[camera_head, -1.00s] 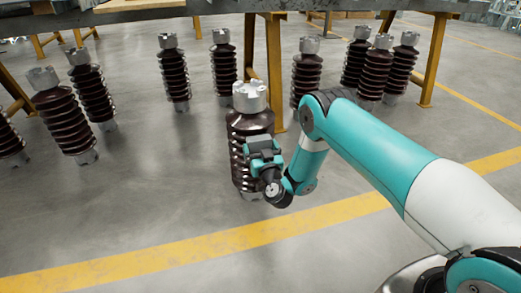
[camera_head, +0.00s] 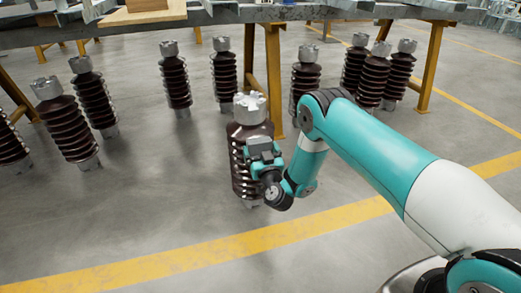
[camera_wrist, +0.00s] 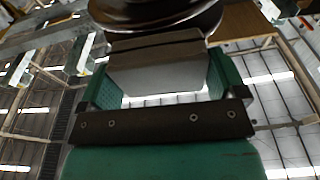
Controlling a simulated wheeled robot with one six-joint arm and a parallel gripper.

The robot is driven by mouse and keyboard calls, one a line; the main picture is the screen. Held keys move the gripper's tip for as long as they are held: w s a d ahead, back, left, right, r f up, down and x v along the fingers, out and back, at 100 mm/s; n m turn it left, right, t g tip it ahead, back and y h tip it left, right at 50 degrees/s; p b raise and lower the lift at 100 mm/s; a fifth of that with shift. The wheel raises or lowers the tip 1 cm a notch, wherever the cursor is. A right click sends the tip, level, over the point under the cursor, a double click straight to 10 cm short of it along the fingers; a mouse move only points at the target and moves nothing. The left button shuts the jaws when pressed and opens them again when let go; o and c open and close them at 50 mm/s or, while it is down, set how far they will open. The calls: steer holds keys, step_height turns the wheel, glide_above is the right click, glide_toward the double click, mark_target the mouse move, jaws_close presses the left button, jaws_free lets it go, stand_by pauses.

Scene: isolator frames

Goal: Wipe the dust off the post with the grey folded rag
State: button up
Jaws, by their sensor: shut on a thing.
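The post (camera_head: 240,128) is a dark brown ribbed insulator with a pale grey notched cap, upright on the floor near the middle of the head view. Its dark rounded ribs (camera_wrist: 155,14) fill the top middle of the wrist view. My gripper (camera_head: 262,150) is at the post's near side, at upper to middle height. In the wrist view its green fingers (camera_wrist: 162,82) are closed on the grey folded rag (camera_wrist: 155,66). The rag's far edge is up against the ribs or very close; I cannot tell if it touches. I make out no dust at this size.
Several similar insulators stand behind and to the left, such as one at the far left (camera_head: 65,125). A long table (camera_head: 200,38) on yellow legs crosses the back, with a wooden block (camera_head: 147,5) on it. The floor in front of the post is clear, with a yellow line (camera_head: 180,257).

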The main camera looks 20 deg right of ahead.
steer(key=s+p, duration=0.3)
steer(key=s, duration=0.1)
steer(key=shift+s+r, duration=0.15)
steer(key=shift+s, duration=0.05)
steer(key=shift+s+p, duration=0.4)
steer(key=shift+s, duration=0.3)
steer(key=s+p, duration=0.2)
steer(key=s, duration=0.1)
